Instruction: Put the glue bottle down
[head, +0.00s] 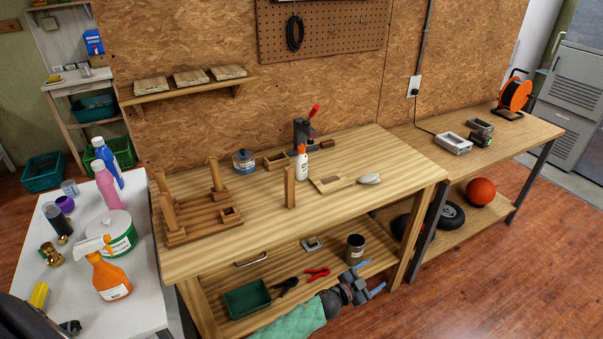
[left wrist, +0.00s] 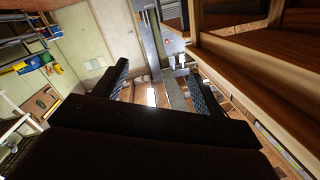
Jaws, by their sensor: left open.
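The glue bottle (head: 301,163), white with an orange cap, stands upright on the wooden workbench (head: 370,217) in the head view. It is just behind an upright wooden post (head: 290,187), which may hide a little of its base. My left gripper (head: 369,279) is low in front of the workbench, below the tabletop and well apart from the bottle. In the left wrist view the left gripper (left wrist: 162,88) has its dark fingers spread with nothing held between them. The bottle does not show there. My right gripper is not in view.
A blue-lidded jar (head: 244,161), a wooden frame with posts (head: 200,217) and a red-handled tool (head: 304,130) are on the workbench. The lower shelf holds a green bin (head: 247,299), pliers (head: 317,273) and a dark can (head: 355,248) near my left gripper. The bench's front right is clear.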

